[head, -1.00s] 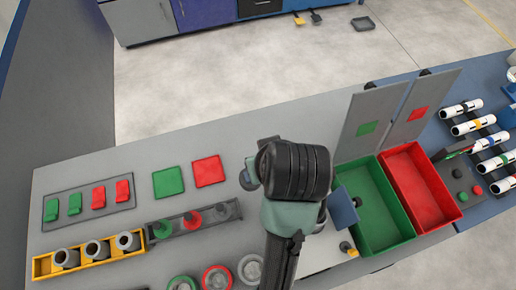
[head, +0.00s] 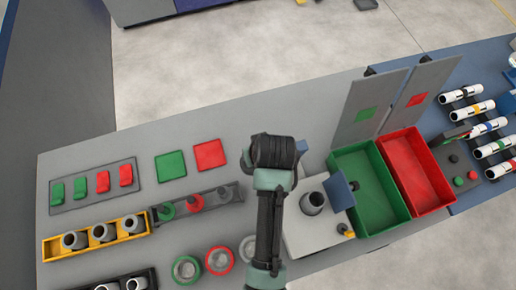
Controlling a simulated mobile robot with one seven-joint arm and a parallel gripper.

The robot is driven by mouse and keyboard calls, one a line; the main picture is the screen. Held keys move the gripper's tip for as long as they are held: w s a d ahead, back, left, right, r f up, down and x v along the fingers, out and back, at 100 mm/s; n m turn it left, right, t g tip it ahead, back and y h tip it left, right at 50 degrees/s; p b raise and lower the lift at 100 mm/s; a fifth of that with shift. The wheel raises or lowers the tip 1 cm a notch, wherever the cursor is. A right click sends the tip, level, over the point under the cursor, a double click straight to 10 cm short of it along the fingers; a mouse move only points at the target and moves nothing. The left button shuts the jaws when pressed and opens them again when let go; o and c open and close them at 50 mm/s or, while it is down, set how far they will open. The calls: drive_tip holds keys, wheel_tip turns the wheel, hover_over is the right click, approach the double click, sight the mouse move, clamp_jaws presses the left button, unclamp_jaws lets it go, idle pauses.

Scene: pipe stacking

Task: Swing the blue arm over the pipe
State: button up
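A short grey pipe (head: 313,203) stands upright on a light grey plate (head: 305,238) right of my arm. The blue arm (head: 339,193), a flat blue panel with a dark knob, is just right of the pipe. It is beside the pipe, not over it, and the pipe's open top shows. My arm reaches up the picture, and its dark wrist is up and left of the pipe. My gripper's fingers are hidden beneath the wrist, so what they do does not show.
A green bin (head: 369,190) and a red bin (head: 414,173) stand right of the blue arm, with upright panels behind. A yellow holder (head: 58,246) with grey pipes is at left. Grey table (head: 290,115) is clear beyond my wrist.

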drive_tip(key=shift+w+f, duration=0.1)
drive_tip(key=shift+f, duration=0.05)
clamp_jaws()
idle(1.4)
